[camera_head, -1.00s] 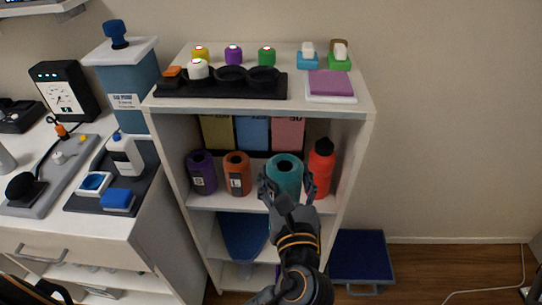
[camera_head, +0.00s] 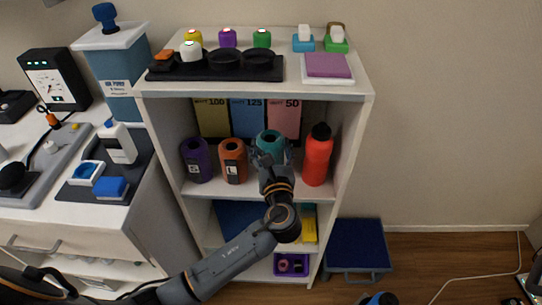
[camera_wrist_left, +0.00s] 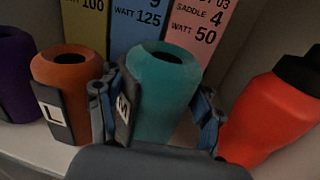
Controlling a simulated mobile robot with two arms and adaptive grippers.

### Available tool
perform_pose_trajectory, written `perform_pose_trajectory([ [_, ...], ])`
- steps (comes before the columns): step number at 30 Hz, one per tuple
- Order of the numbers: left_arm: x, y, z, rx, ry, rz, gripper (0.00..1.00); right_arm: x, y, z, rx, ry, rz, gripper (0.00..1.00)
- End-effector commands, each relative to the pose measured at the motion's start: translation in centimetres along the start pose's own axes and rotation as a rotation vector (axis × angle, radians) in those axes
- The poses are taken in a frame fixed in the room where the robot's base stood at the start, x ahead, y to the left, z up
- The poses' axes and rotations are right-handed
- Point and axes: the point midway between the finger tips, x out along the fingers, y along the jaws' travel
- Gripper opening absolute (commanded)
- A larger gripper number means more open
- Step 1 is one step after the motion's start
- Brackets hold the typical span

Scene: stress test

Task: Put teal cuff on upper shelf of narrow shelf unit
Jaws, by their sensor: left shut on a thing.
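The teal cuff (camera_head: 271,141) is a rounded, open-topped cylinder in the upper compartment of the narrow shelf unit (camera_head: 150,89). It is upright, between the orange cuff (camera_head: 233,160) and a red bottle (camera_head: 318,158). My left gripper (camera_head: 270,157) is shut on the teal cuff (camera_wrist_left: 163,90), with a finger on each side of it in the left wrist view. The cuff's lower end is hidden, so I cannot tell whether it touches the shelf board. My right gripper is not in view.
A purple cuff (camera_head: 196,160) stands left of the orange one. Yellow, blue and pink cards (camera_head: 284,117) stand behind. The red bottle, also in the left wrist view (camera_wrist_left: 265,115), is close to the right finger. A blue step stool (camera_head: 357,245) is on the floor at right.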

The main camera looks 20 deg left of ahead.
Motion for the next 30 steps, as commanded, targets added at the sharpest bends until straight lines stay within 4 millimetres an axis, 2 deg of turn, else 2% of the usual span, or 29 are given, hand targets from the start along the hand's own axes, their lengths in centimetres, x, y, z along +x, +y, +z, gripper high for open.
perform_pose_trajectory([
  [1,-0.1,-0.1,-1.2,0.006,0.002,-0.001,0.29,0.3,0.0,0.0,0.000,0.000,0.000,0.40],
  [5,-0.2,-0.2,-2.5,0.004,0.001,-0.002,0.29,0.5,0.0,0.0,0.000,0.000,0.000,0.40],
  [16,-0.2,-0.2,-3.0,0.002,0.001,-0.002,0.29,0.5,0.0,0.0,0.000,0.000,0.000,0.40],
  [17,-0.2,-0.2,-3.1,0.002,0.002,-0.002,0.68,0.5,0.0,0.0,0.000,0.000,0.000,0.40],
  [20,-0.2,-0.2,-3.0,0.002,0.002,-0.002,0.88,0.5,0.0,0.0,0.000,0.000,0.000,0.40],
  [30,-0.2,-0.2,-2.9,0.002,0.002,-0.002,0.89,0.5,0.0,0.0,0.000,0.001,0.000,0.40],
])
